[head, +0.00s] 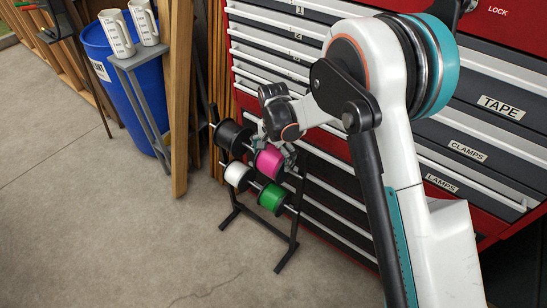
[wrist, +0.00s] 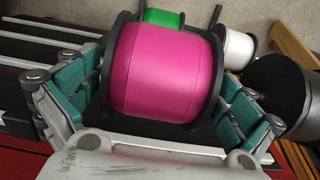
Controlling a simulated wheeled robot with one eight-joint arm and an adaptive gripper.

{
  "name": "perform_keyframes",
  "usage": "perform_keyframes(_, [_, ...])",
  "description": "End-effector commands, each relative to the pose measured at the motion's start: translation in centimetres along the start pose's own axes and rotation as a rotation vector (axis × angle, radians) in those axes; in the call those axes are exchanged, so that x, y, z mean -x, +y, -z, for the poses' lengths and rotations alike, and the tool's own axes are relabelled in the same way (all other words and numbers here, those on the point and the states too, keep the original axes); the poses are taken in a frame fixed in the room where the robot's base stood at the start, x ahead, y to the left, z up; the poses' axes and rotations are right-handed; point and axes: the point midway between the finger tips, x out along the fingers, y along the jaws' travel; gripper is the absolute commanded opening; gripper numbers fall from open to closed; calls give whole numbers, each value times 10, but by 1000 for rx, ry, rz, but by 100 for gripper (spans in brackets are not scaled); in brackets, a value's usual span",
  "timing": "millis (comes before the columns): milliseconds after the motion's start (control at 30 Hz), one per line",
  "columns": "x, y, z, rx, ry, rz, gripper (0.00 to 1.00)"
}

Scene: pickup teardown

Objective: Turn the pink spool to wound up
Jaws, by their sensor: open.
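The pink spool (head: 269,160) sits on the upper bar of a black spool rack (head: 291,238) in the head view. It fills the middle of the wrist view (wrist: 161,68), with black flanges at both ends. My gripper (wrist: 166,108) is open, with one teal-padded finger on each side of the spool near its flanges. I cannot tell whether the fingers touch it. In the head view my gripper (head: 272,147) is at the spool and partly hidden by my wrist.
A black spool (head: 229,136) is left of the pink one. White (head: 238,174) and green (head: 272,197) spools are on the lower bar. A red tool chest (head: 310,150) stands close behind. A wooden post (head: 180,110) and blue bin (head: 125,80) are at left. The floor in front is clear.

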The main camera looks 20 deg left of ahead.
Motion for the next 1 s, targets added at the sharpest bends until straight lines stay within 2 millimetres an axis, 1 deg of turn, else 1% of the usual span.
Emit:
perform_keyframes(133, [0, 0, 0, 0, 0, 0, 100])
perform_keyframes(167, [0, 0, 0, 0, 0, 0, 98])
perform_keyframes(200, [0, 0, 0, 0, 0, 0, 89])
perform_keyframes(267, [0, 0, 0, 0, 0, 0, 75])
perform_keyframes(300, [0, 0, 0, 0, 0, 0, 66])
perform_keyframes(333, [0, 0, 0, 0, 0, 0, 59])
perform_keyframes(733, [-1, 0, -3, 2, 35, 0, 59])
perform_keyframes(867, [-2, 0, -6, 3, 94, 0, 59])
perform_keyframes(1000, [-4, -1, -10, 4, 193, 1, 59])
